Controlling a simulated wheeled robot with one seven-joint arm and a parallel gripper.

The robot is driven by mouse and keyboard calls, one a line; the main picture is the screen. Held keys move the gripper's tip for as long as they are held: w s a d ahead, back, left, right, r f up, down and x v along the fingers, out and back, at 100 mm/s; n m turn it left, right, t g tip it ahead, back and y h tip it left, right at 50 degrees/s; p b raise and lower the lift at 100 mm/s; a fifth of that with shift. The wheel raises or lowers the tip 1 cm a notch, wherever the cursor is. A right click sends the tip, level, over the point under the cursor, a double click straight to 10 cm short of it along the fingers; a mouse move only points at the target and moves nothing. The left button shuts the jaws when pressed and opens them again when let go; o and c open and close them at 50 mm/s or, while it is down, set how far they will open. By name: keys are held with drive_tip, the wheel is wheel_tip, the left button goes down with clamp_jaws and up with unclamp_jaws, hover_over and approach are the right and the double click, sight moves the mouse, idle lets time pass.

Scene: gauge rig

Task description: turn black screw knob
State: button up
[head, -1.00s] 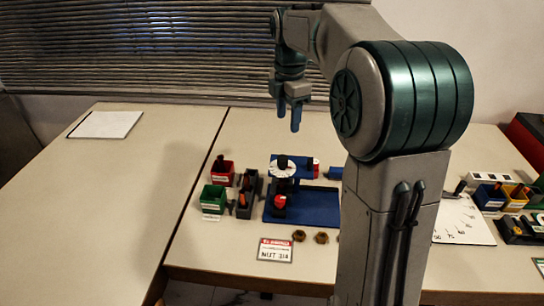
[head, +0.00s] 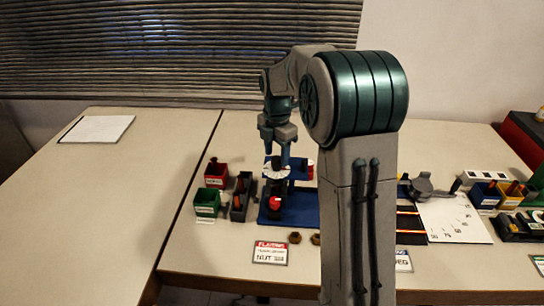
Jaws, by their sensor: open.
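The black screw knob (head: 278,162) sits on top of a white round dial (head: 270,173) on the blue gauge rig (head: 299,208). My gripper (head: 277,158) points down over the dial with its two blue fingers apart. The fingertips are at about the knob's height in the head view, one to each side of it. I cannot tell whether they touch it or how far they are from it in depth. My arm hides part of the rig's right side.
A red bin (head: 216,176), a green bin (head: 206,204) and a dark holder (head: 240,203) stand left of the rig. A labelled card (head: 270,253) and brown nuts (head: 295,238) lie in front. A white scale sheet (head: 455,219) lies right. The left table is mostly clear.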

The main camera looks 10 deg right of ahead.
drive_tip(key=shift+f, duration=0.7)
drive_tip(key=c, duration=1)
drive_tip(key=shift+a+r, duration=0.1)
drive_tip(key=shift+a, duration=0.25)
drive_tip(key=shift+o, duration=0.2)
drive_tip(key=shift+d, duration=0.2)
